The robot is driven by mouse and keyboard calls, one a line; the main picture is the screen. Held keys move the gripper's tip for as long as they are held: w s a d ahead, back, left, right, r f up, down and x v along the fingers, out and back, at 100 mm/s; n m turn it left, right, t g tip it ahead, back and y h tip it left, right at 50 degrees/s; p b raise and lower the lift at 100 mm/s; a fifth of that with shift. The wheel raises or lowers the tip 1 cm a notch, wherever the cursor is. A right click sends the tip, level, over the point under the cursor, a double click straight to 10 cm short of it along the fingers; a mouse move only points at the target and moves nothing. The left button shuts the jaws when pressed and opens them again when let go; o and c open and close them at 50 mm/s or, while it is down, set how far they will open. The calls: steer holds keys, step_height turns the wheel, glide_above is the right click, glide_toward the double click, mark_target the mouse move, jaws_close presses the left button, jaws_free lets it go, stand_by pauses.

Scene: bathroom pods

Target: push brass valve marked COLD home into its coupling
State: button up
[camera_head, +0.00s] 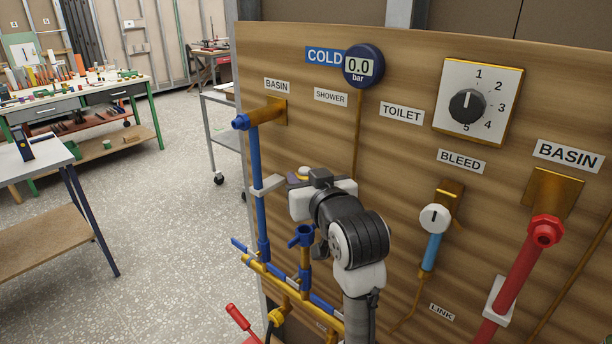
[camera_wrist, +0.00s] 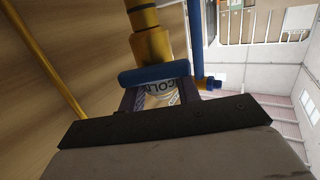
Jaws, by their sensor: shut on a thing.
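A wooden panel (camera_head: 400,80) stands close behind my arm, with a gauge (camera_head: 362,66) reading 0.0 bar. A blue vertical pipe (camera_head: 257,185) runs left of my wrist. Brass pipes with a blue valve (camera_head: 302,236) lie below. A red pipe (camera_head: 520,265) is at right.

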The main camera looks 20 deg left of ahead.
steer(key=shift+f+b, duration=0.5)
steer(key=shift+f, duration=0.5)
steer(key=shift+f+b, duration=0.8)
steer(key=shift+f, duration=0.9)
stand_by(1.2)
steer(key=o, duration=1)
steer(key=shift+o, duration=0.2)
